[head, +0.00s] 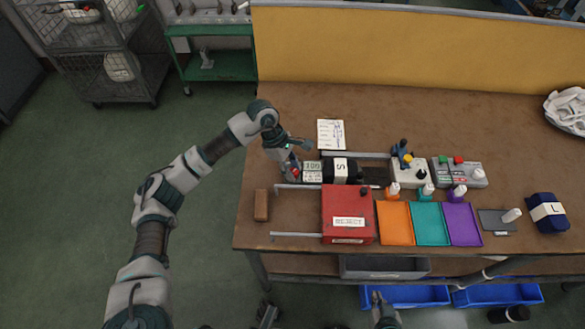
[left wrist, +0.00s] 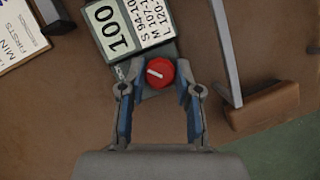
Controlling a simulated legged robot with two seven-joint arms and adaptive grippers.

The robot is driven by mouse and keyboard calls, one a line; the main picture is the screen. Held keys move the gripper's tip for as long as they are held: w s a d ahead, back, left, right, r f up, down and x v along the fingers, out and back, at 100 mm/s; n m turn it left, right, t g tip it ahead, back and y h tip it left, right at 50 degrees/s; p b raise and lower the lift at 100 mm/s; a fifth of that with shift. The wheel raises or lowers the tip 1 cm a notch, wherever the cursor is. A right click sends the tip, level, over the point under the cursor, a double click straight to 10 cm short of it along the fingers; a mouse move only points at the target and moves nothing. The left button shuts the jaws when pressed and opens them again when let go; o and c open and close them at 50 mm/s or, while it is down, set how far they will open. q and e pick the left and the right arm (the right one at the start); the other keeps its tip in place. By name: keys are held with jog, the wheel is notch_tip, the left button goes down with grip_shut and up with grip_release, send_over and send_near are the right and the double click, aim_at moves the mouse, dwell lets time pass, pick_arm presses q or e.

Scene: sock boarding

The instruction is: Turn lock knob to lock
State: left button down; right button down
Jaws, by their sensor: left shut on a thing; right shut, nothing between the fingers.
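The red lock knob (left wrist: 160,73) is round with a white line that lies nearly level, tilted slightly down to the right. It sits on the near end of a dark grey unit (left wrist: 158,50) carrying a "100" card and a size list. In the head view the knob (head: 295,173) shows as a small red spot. My left gripper (left wrist: 156,86) is around the knob, one blue-lined finger at each side, shut on it. In the head view my left gripper (head: 293,170) is at the unit's left end. My right gripper (head: 378,297) is shut and empty, low in front of the table.
A black sock block marked S (head: 341,170) stands right of the unit between metal rails. A red reject box (head: 347,214) and orange, teal and purple trays (head: 396,223) lie nearer. A brown block (head: 261,205) sits near the left edge. A paper sheet (head: 330,134) lies behind.

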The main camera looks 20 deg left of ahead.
pick_arm(q)
jog(key=shift+w+a+r, duration=0.1)
jog(key=c, duration=0.8)
grip_release()
jog(key=v, duration=1.1)
jog(key=shift+a+r, duration=0.3)
